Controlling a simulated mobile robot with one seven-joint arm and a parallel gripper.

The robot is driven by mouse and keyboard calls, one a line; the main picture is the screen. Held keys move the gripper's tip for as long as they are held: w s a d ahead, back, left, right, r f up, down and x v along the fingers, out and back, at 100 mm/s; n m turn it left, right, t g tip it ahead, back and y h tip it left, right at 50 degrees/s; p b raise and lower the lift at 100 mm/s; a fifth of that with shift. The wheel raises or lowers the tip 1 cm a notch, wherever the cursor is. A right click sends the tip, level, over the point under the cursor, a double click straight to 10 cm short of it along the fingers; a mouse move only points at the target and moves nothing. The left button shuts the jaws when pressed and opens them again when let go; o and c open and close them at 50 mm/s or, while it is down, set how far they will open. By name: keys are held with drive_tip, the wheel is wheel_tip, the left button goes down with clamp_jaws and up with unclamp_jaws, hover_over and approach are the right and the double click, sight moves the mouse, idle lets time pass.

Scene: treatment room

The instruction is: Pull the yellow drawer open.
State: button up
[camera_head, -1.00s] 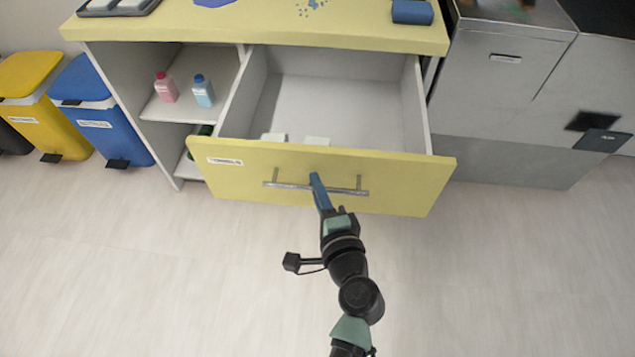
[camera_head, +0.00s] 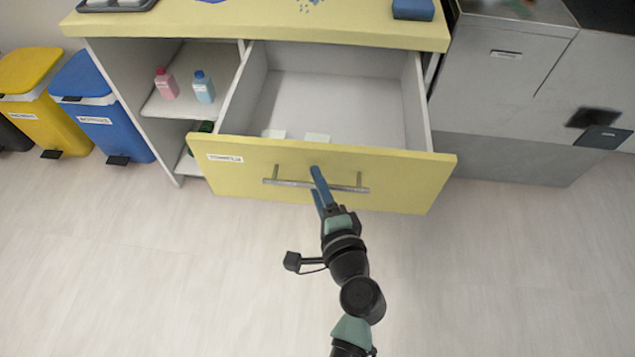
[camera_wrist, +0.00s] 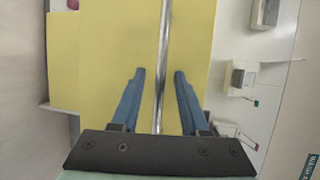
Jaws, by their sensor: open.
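The yellow drawer (camera_head: 400,188) is pulled well out of its cabinet, and its pale interior shows in the head view. A metal bar handle (camera_head: 288,183) runs across its yellow front. My gripper (camera_head: 317,180) is at the middle of the handle. In the wrist view, the two blue fingers of my gripper (camera_wrist: 157,75) are spread, one on each side of the handle bar (camera_wrist: 163,30), with a visible gap on both sides. The yellow drawer front (camera_wrist: 100,60) fills the middle of that view.
Two small white items (camera_head: 317,138) lie in the drawer. A pink bottle (camera_head: 166,84) and a blue bottle (camera_head: 203,87) stand on the open shelf at left. Yellow (camera_head: 48,112) and blue (camera_head: 105,120) bins stand further left. The floor in front (camera_head: 500,270) is clear.

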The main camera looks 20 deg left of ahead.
drive_tip(key=v, duration=1.2)
drive_tip(key=shift+s+d, duration=0.2)
drive_tip(key=w+d+r+n+t+h, duration=0.1)
drive_tip(key=w+r+n+t, duration=0.2)
drive_tip(key=r, duration=0.7)
drive_tip(key=w+d+r+n+t+h, duration=0.1)
drive_tip(key=w+r+n+h, duration=0.3)
drive_tip(key=r, duration=0.6)
drive_tip(key=w+d+r+n+t+y, duration=0.1)
drive_tip(key=w+r+n+t, duration=0.1)
drive_tip(key=w+r, duration=0.5)
drive_tip(key=s+d+r+n+t+h, duration=0.1)
drive_tip(key=s+d+r+t+h, duration=0.3)
drive_tip(key=r, duration=1)
drive_tip(key=s+a+r+n+t+h, duration=0.15)
drive_tip(key=s+r+t, duration=0.5)
drive_tip(key=r, duration=0.85)
wheel_tip(320, 180, up, 17)
drive_tip(key=s+g+p, duration=0.1)
drive_tip(key=p, duration=1.7)
drive_tip(key=shift+s+d, duration=0.4)
drive_tip(key=shift+d, duration=0.05)
drive_tip(key=shift+m+g+h, duration=0.25)
